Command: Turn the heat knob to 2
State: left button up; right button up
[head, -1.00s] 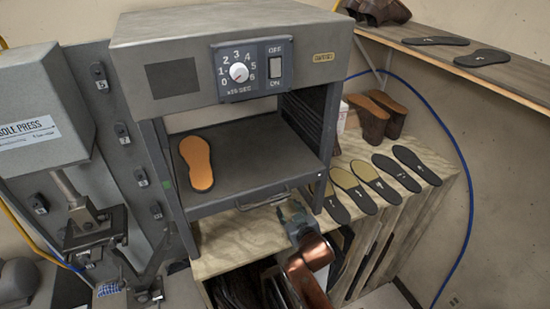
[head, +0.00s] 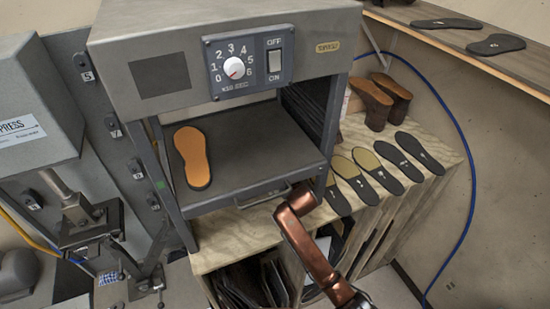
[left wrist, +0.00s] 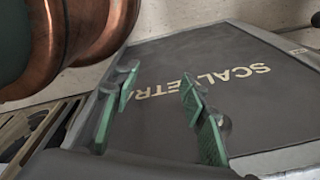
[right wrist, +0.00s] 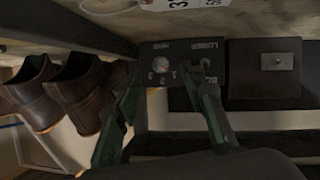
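The heat knob (head: 233,67) is a white round dial on the grey control panel (head: 219,91) of the metal oven in the head view. Numbers 0 to 6 ring it. A small red mark shows low on its face, too small to read exactly. In the right wrist view my right gripper (right wrist: 165,95) is open and empty. In the left wrist view my left gripper (left wrist: 160,80) is open over a dark lettered surface.
An orange insole (head: 193,155) lies on the oven's dark tray (head: 255,150). A grey press (head: 35,110) stands at left. Space before the control panel looks clear.

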jog(key=x, duration=0.4)
jog(key=p+x, duration=0.1)
jog(key=x, duration=0.2)
jog(key=shift+w+a+r, duration=0.1)
jog(key=shift+w+r, duration=0.05)
jog(key=shift+r, duration=0.2)
grip_shut()
